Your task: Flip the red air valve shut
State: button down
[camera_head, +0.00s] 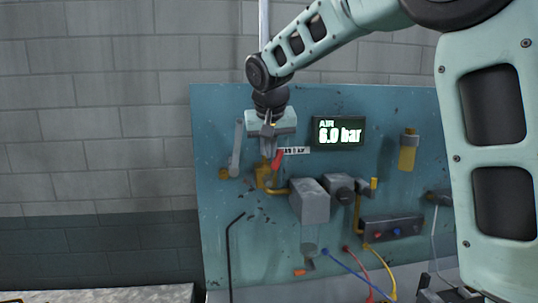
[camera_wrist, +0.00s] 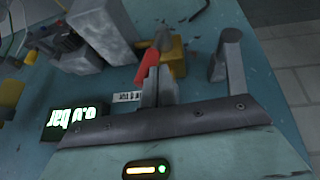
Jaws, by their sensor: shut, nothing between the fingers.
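The red valve lever (camera_head: 278,158) sits on a brass valve body (camera_head: 264,174) on the teal wall panel. My gripper (camera_head: 268,152) points down in front of the panel, its fingertips right beside the lever. In the wrist view the fingers (camera_wrist: 154,86) are closed together with nothing held. The red lever (camera_wrist: 147,68) slants close against their left side there, and the brass body (camera_wrist: 173,58) is just beyond the tips. I cannot tell whether finger and lever touch. The fingers partly hide the valve.
An air display (camera_head: 339,132) reads 6.0 bar. A grey lever-like post (camera_head: 237,148) stands left of the valve, and a grey box (camera_head: 310,201) is at its lower right. Coloured hoses hang low on the panel. The upper left wall is clear.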

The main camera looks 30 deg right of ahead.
jog(key=s+d+f+m+t+y+b, duration=0.1)
jog(key=d+f+t+y+b, duration=0.1)
jog(key=b, duration=0.4)
jog(key=s+d+f+m+t+y+b, duration=0.1)
jog(key=d+f+y+b, duration=0.1)
jog(key=y+b, duration=0.3)
jog(key=s+d+f+m+t+y+b, duration=0.1)
jog(key=d+f+t+y+b, duration=0.1)
jog(key=b, duration=0.7)
jog(key=shift+s+d+f+t+y, duration=0.15)
jog(key=shift+d+y, duration=0.2)
jog(key=shift+d, duration=0.2)
jog(key=shift+s+d+f+t+y, duration=0.15)
jog(key=shift+d+y, duration=0.2)
jog(key=shift+d, duration=0.2)
jog(key=shift+d+b, duration=0.1)
jog(key=shift+b, duration=0.5)
jog(key=shift+f, duration=0.2)
